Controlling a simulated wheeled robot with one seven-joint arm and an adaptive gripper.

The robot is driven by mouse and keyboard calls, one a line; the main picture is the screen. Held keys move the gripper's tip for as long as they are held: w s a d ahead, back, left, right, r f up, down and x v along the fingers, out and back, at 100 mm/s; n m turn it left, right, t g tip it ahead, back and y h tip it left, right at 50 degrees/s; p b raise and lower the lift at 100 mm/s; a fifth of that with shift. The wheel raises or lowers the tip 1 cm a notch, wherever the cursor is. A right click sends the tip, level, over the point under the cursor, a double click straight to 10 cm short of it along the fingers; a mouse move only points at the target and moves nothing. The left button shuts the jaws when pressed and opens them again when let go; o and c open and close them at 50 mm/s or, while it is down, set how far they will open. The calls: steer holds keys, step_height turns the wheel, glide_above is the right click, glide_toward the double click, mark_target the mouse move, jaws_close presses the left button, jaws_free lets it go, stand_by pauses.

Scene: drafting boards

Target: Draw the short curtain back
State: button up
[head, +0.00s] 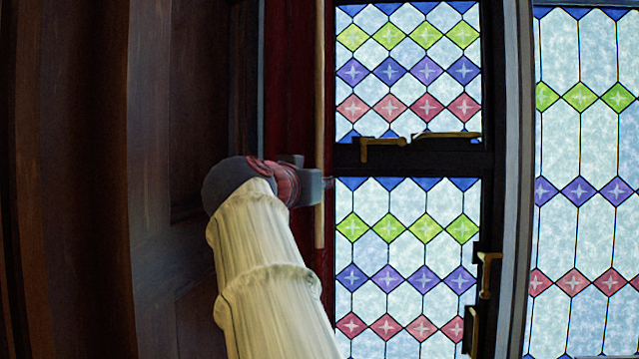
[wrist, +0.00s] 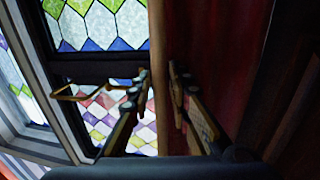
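The short curtain is a narrow dark red strip (head: 290,90) with a tan edge, hanging at the left side of the stained-glass window. In the wrist view its red cloth (wrist: 215,50) fills the right of the middle. My gripper (head: 325,184) is at the curtain's window-side edge, partly hidden by my arm in the head view. In the wrist view my gripper (wrist: 160,75) has its fingers apart, one over the glass and one over the cloth. The curtain's edge lies in line with the gap. I cannot tell whether either finger touches the cloth.
Dark wood panelling (head: 170,90) stands left of the curtain. The patterned window (head: 405,230) is right of it, with brass latches (head: 487,272) jutting from its dark frame. A second window (head: 580,130) is further right.

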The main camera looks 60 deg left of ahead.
steer(key=shift+o, duration=0.9)
steer(key=w+d+p, duration=0.2)
steer(key=w+d, duration=1.8)
steer(key=w, duration=0.3)
steer(key=shift+w+d, duration=0.15)
steer(key=shift+w, duration=0.2)
